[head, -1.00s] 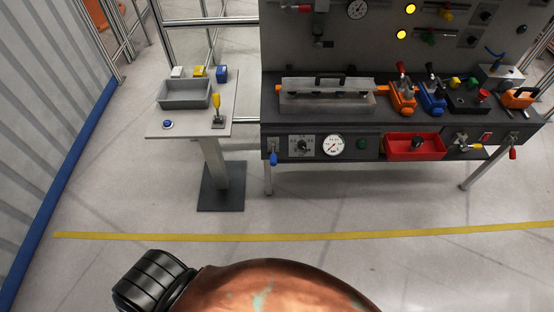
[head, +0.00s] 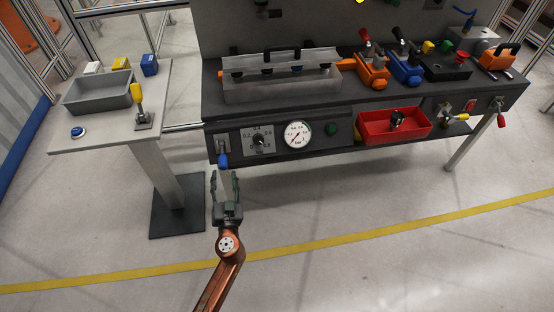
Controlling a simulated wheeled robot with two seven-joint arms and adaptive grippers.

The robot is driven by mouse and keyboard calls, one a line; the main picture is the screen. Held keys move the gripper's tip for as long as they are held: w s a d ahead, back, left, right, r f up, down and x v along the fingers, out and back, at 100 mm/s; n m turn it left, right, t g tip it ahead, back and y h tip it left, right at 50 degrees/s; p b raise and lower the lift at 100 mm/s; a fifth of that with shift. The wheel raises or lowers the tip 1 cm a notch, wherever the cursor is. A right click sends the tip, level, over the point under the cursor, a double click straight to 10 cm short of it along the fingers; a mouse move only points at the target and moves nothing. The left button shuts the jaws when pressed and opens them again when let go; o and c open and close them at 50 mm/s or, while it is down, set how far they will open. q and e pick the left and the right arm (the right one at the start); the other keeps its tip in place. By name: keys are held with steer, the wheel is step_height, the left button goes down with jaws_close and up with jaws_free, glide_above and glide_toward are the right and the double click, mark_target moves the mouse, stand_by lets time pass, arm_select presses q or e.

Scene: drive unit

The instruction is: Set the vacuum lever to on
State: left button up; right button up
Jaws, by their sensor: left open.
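A lever with a blue grip (head: 223,160) hangs down from a small light plate at the left end of the bench's dark front panel (head: 350,130). It is the lever closest to my gripper; I cannot read a label marking it as the vacuum lever. My left gripper (head: 225,182) is open and empty, its fingers pointing up towards the bench just below the blue grip. A visible gap seems to remain between fingertips and grip; the depth is hard to judge. My right gripper is out of view.
A dial (head: 259,140) and round gauge (head: 298,134) sit right of the lever. A red bin (head: 380,128) is further right. A side table (head: 95,138) with a grey tray (head: 98,104) and yellow-handled lever (head: 137,95) stands left. The floor before the bench is clear.

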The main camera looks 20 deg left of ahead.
mark_target(223, 162)
arm_select(q)
steer(key=x, duration=0.7)
steer(key=shift+w+a+r, duration=0.1)
steer(key=shift+w+a, duration=0.1)
steer(key=shift+w, duration=0.05)
steer(key=shift+c, duration=0.3)
jaws_close()
